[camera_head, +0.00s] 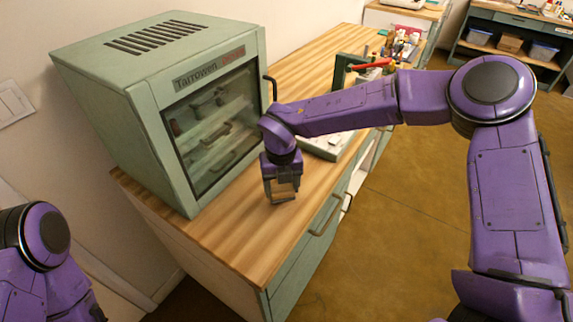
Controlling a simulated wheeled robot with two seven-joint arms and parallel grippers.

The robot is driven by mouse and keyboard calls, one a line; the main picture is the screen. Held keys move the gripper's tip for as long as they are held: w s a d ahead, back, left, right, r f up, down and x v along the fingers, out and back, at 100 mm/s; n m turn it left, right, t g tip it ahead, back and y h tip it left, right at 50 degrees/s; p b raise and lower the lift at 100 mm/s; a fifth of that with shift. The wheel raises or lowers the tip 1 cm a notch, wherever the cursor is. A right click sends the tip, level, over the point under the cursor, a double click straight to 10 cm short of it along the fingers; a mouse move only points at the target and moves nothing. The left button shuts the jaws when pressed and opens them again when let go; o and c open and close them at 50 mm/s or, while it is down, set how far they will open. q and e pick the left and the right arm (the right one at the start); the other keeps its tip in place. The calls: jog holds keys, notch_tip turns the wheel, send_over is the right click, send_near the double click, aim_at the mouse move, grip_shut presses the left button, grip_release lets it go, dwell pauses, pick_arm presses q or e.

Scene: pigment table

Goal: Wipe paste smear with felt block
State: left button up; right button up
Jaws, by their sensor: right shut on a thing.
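My right gripper (282,196) points down at the wooden tabletop (236,238), in front of the green cabinet's door. It is shut on a small tan block, the felt block (281,188), which sits between its fingers at or just above the wood. I cannot tell whether the block touches the top. No paste smear can be made out; the gripper and block may hide it. My left gripper is out of view; only part of my left arm shows at the lower left.
A green cabinet (128,86) with a glass door stands on the table's left. A pale tray (330,146) lies behind my right forearm. A red-handled device (372,65) and several small bottles stand farther back. The tabletop's near end is clear.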

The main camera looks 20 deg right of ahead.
jog(key=shift+d+r+p, duration=0.1)
jog(key=shift+r+p, duration=0.5)
jog(key=shift+r, duration=0.25)
notch_tip(320, 180, up, 2)
jog(key=shift+r+p, duration=0.15)
jog(key=shift+p, duration=0.75)
jog(key=shift+r+p, duration=0.6)
jog(key=shift+r, duration=0.15)
